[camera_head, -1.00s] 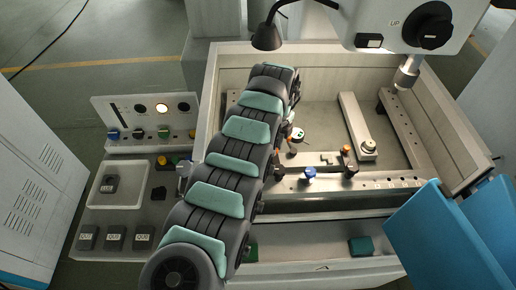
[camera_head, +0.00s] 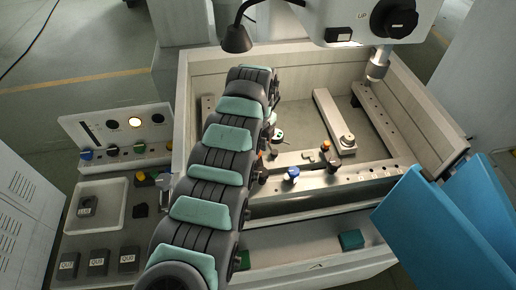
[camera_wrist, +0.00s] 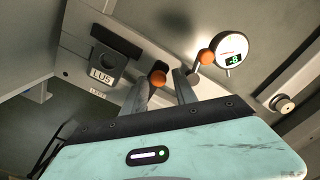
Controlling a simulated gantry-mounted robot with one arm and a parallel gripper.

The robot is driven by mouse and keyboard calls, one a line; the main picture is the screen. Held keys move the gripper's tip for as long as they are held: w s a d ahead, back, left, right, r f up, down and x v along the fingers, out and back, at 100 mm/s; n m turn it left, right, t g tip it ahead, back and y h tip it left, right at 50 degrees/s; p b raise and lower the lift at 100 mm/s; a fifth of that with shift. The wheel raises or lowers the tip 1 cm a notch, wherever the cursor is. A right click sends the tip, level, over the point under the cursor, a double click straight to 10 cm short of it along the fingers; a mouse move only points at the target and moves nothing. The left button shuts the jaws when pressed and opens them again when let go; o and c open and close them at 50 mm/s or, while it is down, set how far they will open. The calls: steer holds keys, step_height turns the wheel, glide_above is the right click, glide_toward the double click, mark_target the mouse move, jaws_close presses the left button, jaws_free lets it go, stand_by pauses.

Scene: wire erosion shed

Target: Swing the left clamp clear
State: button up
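In the wrist view my gripper (camera_wrist: 166,84) shows two dark fingers with a gap between them. An orange ball knob (camera_wrist: 157,78), perhaps the left clamp's, shows by the left finger's tip, within or just beyond the gap. I cannot tell whether they touch. A second orange ball (camera_wrist: 207,57) sits beside a round white gauge (camera_wrist: 232,47) reading about -8. In the head view my arm hides my gripper and much of the tank's left side. The gauge (camera_head: 277,136) shows just right of the arm. Clamp parts with an orange knob (camera_head: 326,146) and a blue knob (camera_head: 293,174) sit on the front rail.
The tank's pale walls (camera_head: 420,110) surround the rails. A grey block marked LU5 (camera_wrist: 107,66) lies left of the fingers. A control panel (camera_head: 118,135) and tray (camera_head: 97,205) stand left. A black lamp (camera_head: 236,38) and white machine head (camera_head: 352,22) overhang the back.

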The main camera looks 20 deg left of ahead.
steer(key=shift+o, duration=0.6)
steer(key=shift+r, duration=0.1)
step_height(320, 180, up, 11)
steer(key=shift+f+b, duration=0.2)
steer(key=shift+b, duration=0.2)
